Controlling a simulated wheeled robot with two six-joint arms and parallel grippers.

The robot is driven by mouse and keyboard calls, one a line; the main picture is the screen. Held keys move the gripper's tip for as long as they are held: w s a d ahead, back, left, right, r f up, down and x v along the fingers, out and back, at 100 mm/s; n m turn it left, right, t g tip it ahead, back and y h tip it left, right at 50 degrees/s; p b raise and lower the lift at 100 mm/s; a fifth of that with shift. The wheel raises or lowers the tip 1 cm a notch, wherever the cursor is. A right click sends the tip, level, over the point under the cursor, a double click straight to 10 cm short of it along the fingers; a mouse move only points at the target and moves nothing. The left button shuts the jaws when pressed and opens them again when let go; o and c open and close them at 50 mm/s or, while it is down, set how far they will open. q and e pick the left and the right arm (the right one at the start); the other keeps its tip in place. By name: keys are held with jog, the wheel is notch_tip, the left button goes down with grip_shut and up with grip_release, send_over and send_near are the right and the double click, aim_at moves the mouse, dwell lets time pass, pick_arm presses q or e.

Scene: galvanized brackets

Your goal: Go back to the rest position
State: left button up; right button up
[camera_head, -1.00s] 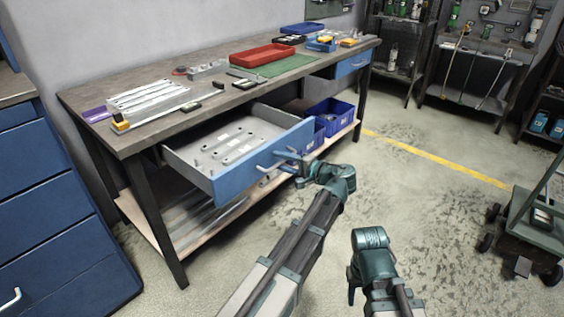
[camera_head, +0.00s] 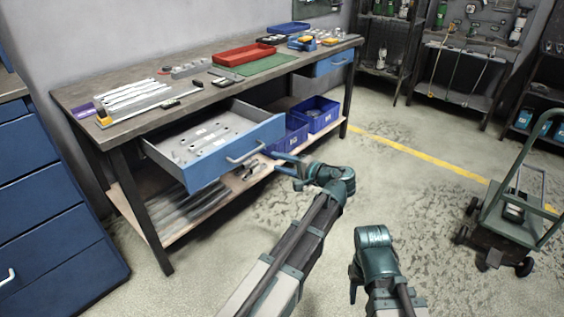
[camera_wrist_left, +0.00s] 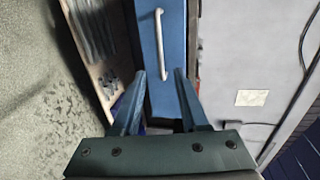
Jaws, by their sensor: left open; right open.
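My left gripper (camera_head: 287,170) is open and empty in the head view, to the right of the pulled-out blue drawer (camera_head: 234,157) and apart from its handle (camera_head: 246,153). In the left wrist view its open fingers (camera_wrist_left: 160,78) show with the drawer's blue front (camera_wrist_left: 172,60) and pale handle (camera_wrist_left: 160,42) ahead of them. The drawer holds several grey metal brackets (camera_head: 208,137). My right gripper (camera_head: 354,284) hangs pointing down at the bottom of the head view, over the floor; its fingers are mostly hidden by my wrist.
The workbench (camera_head: 75,92) carries a red tray (camera_head: 243,54), a green mat (camera_head: 254,66) and metal parts. Blue bins (camera_head: 316,116) sit on its lower shelf. A cart (camera_head: 505,225) stands at the right. The floor (camera_head: 410,190) between is clear.

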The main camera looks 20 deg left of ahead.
dwell(0.4)
pick_arm(q)
jog(key=s+d+f+g+h, duration=0.3)
jog(key=s+d+f+h, duration=0.5)
jog(key=s, duration=0.5)
jog(key=s+d+f+g+h, duration=0.3)
jog(key=s+d+f+h, duration=0.2)
jog(key=s+d+f, duration=0.55)
notch_tip(320, 180, up, 28)
jog(key=s+p, duration=0.1)
jog(key=p, duration=2.5)
jog(key=shift+s+d+f+n, duration=0.2)
jog(key=shift+s+d+n, duration=0.05)
jog(key=shift+s+n, duration=0.1)
